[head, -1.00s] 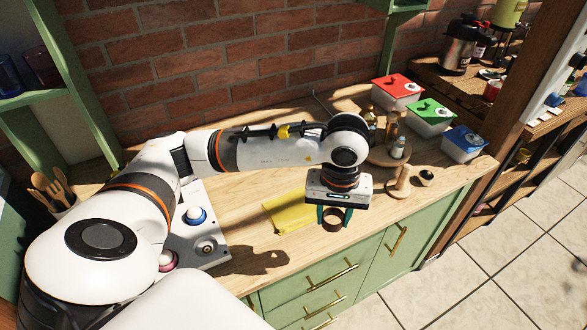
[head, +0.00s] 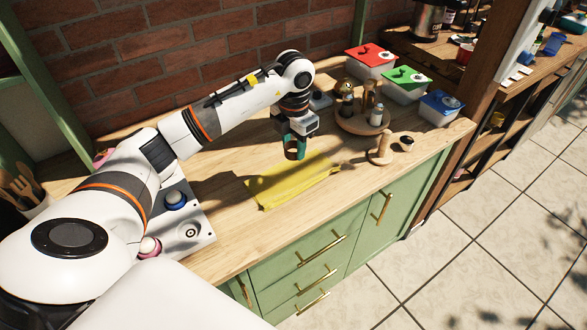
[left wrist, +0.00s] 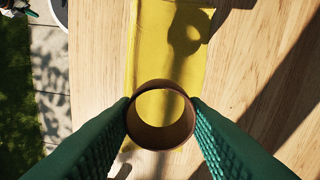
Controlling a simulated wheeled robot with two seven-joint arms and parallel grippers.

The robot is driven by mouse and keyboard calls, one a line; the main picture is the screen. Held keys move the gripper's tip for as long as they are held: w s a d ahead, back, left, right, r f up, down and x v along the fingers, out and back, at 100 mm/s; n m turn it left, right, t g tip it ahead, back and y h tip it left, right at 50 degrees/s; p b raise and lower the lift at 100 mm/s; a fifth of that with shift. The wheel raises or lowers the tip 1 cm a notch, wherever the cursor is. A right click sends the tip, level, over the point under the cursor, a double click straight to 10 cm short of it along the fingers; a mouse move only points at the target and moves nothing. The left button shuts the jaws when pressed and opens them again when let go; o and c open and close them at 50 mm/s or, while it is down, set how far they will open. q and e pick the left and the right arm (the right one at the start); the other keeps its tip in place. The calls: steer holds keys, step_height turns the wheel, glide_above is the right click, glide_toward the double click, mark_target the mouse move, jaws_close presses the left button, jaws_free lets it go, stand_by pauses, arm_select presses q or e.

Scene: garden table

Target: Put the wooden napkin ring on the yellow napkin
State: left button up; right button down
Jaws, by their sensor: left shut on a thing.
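The yellow napkin (head: 283,183) lies flat on the wooden counter, near its front edge. My left gripper (head: 294,150) is above the counter by the napkin's far side, its green fingers pointing down. In the left wrist view, my left gripper (left wrist: 160,125) is shut on the brown wooden napkin ring (left wrist: 160,139), one finger on each side. The yellow napkin (left wrist: 166,55) shows behind the ring and through its opening. The ring appears held above the napkin, with a ring-shaped shadow on the cloth. My right gripper is not in view.
A round wooden stand (head: 362,121) with bottles is right of the gripper, with a wooden post holder (head: 381,149) in front of it. Lidded boxes, including a green-lidded one (head: 407,79), stand behind.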

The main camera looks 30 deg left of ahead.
mark_target(293, 179)
arm_select(q)
step_height(293, 179, down, 8)
steer(key=shift+r+p, duration=0.1)
steer(key=shift+p, duration=0.5)
steer(key=shift+f+b, duration=0.5)
steer(key=shift+f, duration=0.05)
steer(key=shift+f, duration=0.1)
steer(key=shift+s, duration=0.1)
steer(key=o, duration=0.9)
steer(key=shift+o, duration=0.2)
